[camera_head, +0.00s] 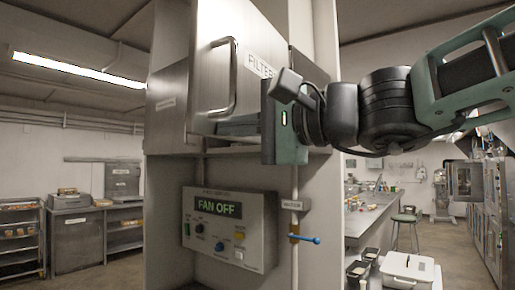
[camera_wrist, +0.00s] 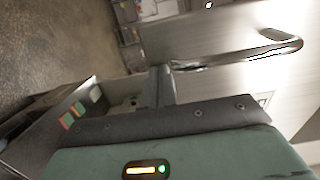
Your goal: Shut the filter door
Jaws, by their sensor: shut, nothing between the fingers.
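The filter door (camera_head: 213,62) is a brushed-metal panel with a vertical bar handle (camera_head: 232,75) and a partly hidden FILTER label (camera_head: 260,65). It seems to stand out at an angle from the housing, but how wide it is open cannot be told. My gripper (camera_head: 222,128) is shut and empty, pointing left at the door's lower part, just below the handle. In the wrist view the shut fingers (camera_wrist: 160,86) are close to the end of the handle (camera_wrist: 240,56) and the door face (camera_wrist: 205,32). Whether they touch the door is unclear. My gripper and wrist hide the door's lower right part.
A control panel (camera_head: 230,228) reading FAN OFF is mounted below the door. A pipe with a blue-handled valve (camera_head: 305,239) runs to its right. A long counter (camera_head: 360,218) stands behind on the right. Shelves and a cabinet (camera_head: 78,240) stand at the far left.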

